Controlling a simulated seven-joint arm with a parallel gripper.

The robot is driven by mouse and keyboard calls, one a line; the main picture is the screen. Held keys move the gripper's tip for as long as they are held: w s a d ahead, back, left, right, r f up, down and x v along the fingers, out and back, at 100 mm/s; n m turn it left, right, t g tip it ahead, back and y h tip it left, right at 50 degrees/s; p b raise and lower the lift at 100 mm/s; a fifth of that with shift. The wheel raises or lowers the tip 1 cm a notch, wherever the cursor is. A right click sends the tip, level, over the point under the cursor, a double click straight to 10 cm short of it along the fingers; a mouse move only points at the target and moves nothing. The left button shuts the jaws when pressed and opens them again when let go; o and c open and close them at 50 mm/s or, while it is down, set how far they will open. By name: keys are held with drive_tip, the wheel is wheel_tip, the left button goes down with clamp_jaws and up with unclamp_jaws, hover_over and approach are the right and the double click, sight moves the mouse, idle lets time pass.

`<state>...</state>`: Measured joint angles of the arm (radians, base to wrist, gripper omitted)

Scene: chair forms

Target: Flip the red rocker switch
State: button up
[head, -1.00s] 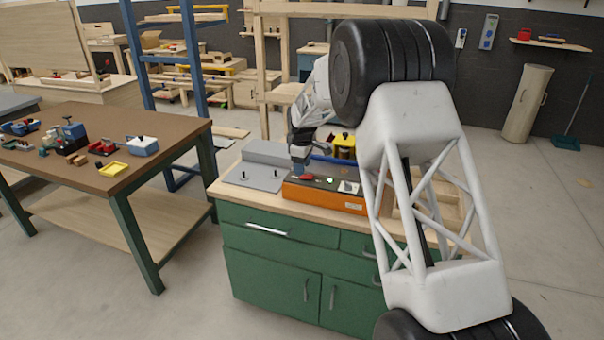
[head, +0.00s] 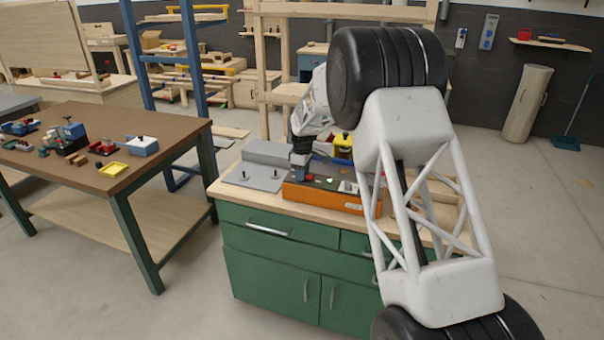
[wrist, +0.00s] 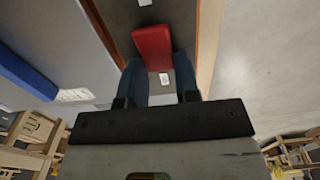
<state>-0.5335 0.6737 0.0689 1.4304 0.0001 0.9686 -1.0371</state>
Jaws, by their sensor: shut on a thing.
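The red rocker switch (wrist: 152,46) stands on the dark top of an orange-sided control box (head: 325,198). In the wrist view its near end lies between my two blue fingertips. My gripper (wrist: 160,72) is shut on the switch; the fingers partly cover that near end. In the head view my gripper (head: 299,168) is down at the left part of the box top. A small green light (head: 329,180) shows on the box to the right of the gripper. The exact tilt of the rocker cannot be told.
The box stands on a wooden top over a green cabinet (head: 270,262). A grey plate with pegs (head: 255,177) lies to the left. A yellow-topped object (head: 343,142) and a blue bar stand behind. A brown table (head: 100,150) with small items is further left.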

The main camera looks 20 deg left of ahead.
sight(311, 176)
drive_tip(key=shift+d+r+y, duration=0.15)
drive_tip(key=shift+d+y, duration=0.05)
drive_tip(key=shift+y, duration=0.8)
drive_tip(key=shift+d+r+y, duration=0.1)
drive_tip(key=shift+d+y, duration=0.05)
drive_tip(key=shift+y, duration=0.85)
drive_tip(key=o, duration=0.9)
drive_tip(key=shift+v, duration=3.95)
